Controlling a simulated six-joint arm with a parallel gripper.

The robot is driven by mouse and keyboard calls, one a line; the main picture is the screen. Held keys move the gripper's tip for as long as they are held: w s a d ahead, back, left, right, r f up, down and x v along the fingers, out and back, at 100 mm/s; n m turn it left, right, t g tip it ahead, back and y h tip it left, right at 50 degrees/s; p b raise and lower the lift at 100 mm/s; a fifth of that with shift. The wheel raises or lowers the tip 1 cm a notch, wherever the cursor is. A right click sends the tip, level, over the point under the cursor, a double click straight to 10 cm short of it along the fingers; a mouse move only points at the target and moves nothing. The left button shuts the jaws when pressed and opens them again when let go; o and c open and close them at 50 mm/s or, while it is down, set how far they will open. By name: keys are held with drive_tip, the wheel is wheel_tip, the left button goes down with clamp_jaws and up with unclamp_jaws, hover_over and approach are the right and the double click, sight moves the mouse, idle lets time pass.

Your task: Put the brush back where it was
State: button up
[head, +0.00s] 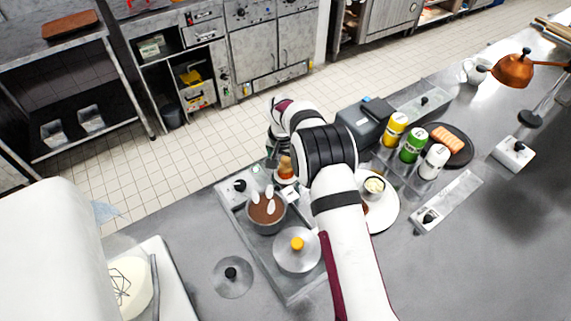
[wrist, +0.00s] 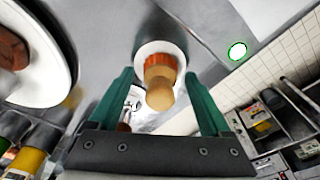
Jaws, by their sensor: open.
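The brush (wrist: 160,92) has a rounded pale wooden end and an orange-brown part below it. It appears to stand upright on a small round white dish (wrist: 145,52). In the head view the brush (head: 285,167) shows just left of my arm, with the white dish (head: 287,181) under it. My gripper (wrist: 158,76) has its green fingers spread on either side of the brush, with gaps visible. In the head view my gripper (head: 271,153) is partly hidden by my wrist. A white spot ringed in green (wrist: 237,51) lies on the surface beside the brush; it also shows in the head view (head: 256,169).
A pot of brown sauce (head: 267,212) and a yellow-knobbed lid (head: 297,256) are close in front. A white plate (head: 385,212) lies right of my arm, with yellow, green (head: 413,144) and white bottles beyond. The counter's left edge borders the tiled floor.

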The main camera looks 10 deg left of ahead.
sight(284, 171)
wheel_tip(284, 171, up, 12)
drive_tip(key=s, duration=0.2)
drive_tip(key=s+d+r+m, duration=0.1)
drive_tip(key=s+d+r, duration=0.8)
drive_tip(key=d, duration=0.1)
drive_tip(key=s+d+m+y, duration=0.1)
drive_tip(key=s+d, duration=0.2)
drive_tip(key=s, duration=1)
drive_tip(key=s+d+m+g+y, duration=0.1)
drive_tip(key=s+d, duration=0.3)
drive_tip(key=s, duration=0.9)
drive_tip(key=shift+s+d+f+g, duration=0.25)
drive_tip(key=shift+s+f+g, duration=0.1)
drive_tip(key=shift+f, duration=0.1)
